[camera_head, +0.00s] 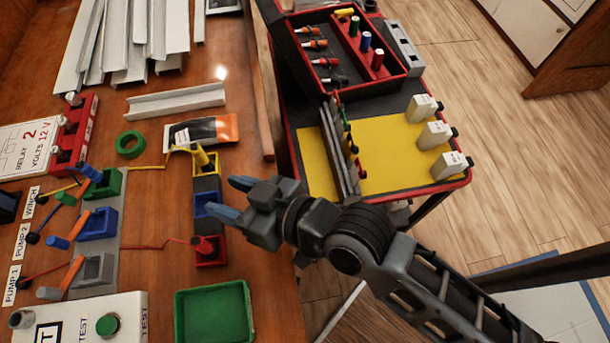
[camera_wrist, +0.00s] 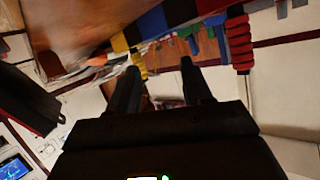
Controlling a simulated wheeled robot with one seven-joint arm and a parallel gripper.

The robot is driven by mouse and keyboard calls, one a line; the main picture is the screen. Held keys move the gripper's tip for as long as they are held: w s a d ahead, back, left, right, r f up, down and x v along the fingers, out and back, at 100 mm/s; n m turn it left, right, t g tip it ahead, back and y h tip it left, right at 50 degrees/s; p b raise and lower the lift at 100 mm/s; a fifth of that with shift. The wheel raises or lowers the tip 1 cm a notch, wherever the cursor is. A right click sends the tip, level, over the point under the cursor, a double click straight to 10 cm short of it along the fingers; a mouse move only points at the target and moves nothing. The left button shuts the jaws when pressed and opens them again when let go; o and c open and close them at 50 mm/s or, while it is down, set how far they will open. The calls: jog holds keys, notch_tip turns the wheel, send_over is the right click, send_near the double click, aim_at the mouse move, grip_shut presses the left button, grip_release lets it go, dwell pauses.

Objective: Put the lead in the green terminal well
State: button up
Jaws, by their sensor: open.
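The green terminal well (camera_head: 104,184) stands at the back of the grey strip on the table, with a blue cylinder (camera_head: 92,173) at its left edge; I cannot tell if that is inside it. A yellow plug (camera_head: 203,159) with a yellow lead (camera_head: 150,167) stands in the yellow section of a holder, and a red plug (camera_head: 202,244) with a red lead (camera_head: 150,246) in the red section. Both plugs appear ribbed in the wrist view, yellow (camera_wrist: 138,64) and red (camera_wrist: 240,45). My gripper (camera_head: 232,198) is open and empty, over or beside the holder's blue section (camera_head: 205,208).
A blue well (camera_head: 98,224) and a grey well (camera_head: 92,270) share the strip. A green tray (camera_head: 214,312) and a button box (camera_head: 80,320) are in front. A green tape roll (camera_head: 130,145) lies behind. A cart (camera_head: 395,175) stands right of the table.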

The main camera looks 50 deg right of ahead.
jog(key=s+d+r+h, duration=0.1)
jog(key=s+d+r, duration=0.1)
jog(key=s+d, duration=0.2)
jog(key=s+d+r+m+t+h, duration=0.1)
jog(key=s+d+r, duration=0.2)
jog(key=s, duration=0.8)
jog(key=s+d+r+h, duration=0.1)
jog(key=s+d, duration=0.3)
jog(key=s, duration=0.4)
jog(key=shift+d+r+h, duration=0.4)
jog(key=shift+r, duration=0.4)
jog(key=shift+s, duration=0.1)
